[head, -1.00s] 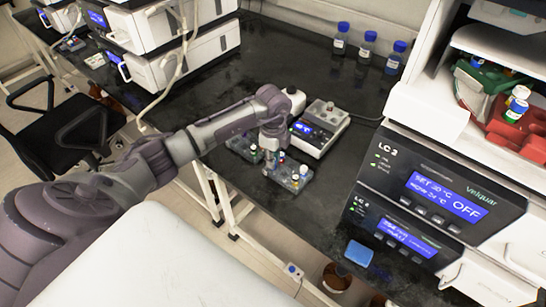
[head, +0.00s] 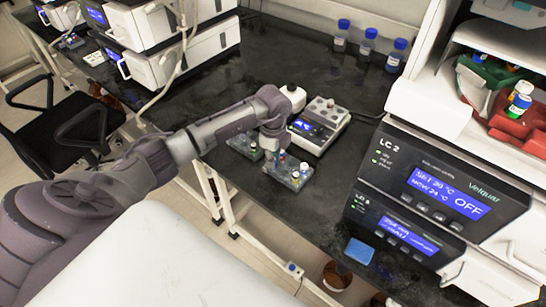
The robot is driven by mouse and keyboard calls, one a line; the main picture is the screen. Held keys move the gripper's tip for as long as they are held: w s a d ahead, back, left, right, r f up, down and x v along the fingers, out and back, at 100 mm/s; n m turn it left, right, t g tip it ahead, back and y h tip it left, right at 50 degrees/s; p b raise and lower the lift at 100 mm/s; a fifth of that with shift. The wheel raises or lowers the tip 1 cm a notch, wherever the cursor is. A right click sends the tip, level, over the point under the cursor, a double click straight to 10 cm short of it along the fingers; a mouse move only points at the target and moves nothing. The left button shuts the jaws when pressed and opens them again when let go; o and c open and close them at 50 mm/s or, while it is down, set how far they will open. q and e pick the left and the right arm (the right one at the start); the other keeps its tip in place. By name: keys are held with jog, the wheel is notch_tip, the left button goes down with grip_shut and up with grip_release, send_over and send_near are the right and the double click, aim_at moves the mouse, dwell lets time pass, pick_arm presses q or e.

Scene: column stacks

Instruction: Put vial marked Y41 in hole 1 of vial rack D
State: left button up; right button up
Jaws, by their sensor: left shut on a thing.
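My left gripper (head: 271,160) reaches down over the black bench at the small racks. It is shut on a small vial, which is mostly hidden by the fingers and too small to read. A grey vial rack (head: 288,178) lies just under and to the right of the fingertips, with a few small vials in it, one with a white or blue cap (head: 304,168). A second rack (head: 243,147) lies to the left, partly behind the gripper. The rack letters, hole numbers and vial marks cannot be read. My right gripper is not in view.
A white device with a blue display (head: 318,125) stands just behind the racks. Blue-capped bottles (head: 368,47) stand at the back. The LC 2 instrument (head: 425,190) and a blue pad (head: 359,252) are at right. The bench between racks and instrument is clear.

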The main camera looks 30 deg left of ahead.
pick_arm(q)
jog(key=o, duration=0.9)
jog(key=o, duration=0.3)
jog(key=shift+r, duration=0.1)
jog(key=shift+r+p, duration=2.7)
jog(key=shift+r, duration=0.25)
jog(key=shift+f, duration=0.1)
